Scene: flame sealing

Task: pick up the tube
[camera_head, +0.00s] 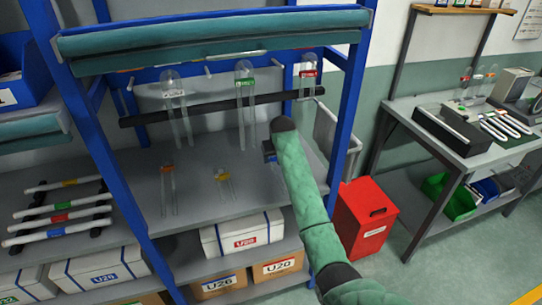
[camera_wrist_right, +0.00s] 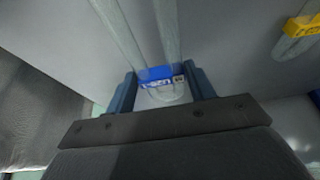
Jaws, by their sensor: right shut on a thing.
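My right gripper (camera_head: 268,153) is at the rack, its arm reaching in from the lower right. In the right wrist view its fingers (camera_wrist_right: 163,88) are shut on a clear U-shaped glass tube (camera_wrist_right: 158,98) with a blue label, near the bend. The tube's two legs run away from the gripper. In the head view this tube is mostly hidden by my arm. A U-shaped tube with a yellow label (camera_head: 222,175) is left of the gripper; it also shows at the right wrist view's upper right (camera_wrist_right: 303,26). My left gripper is not in view.
Tubes with white (camera_head: 173,94), green (camera_head: 245,82) and red (camera_head: 308,74) labels are at the dark bar (camera_head: 210,108). An orange-labelled tube (camera_head: 167,170) is lower left. Blue posts (camera_head: 352,100) frame the rack. A red bin (camera_head: 366,215) and a workbench (camera_head: 455,150) are at right.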

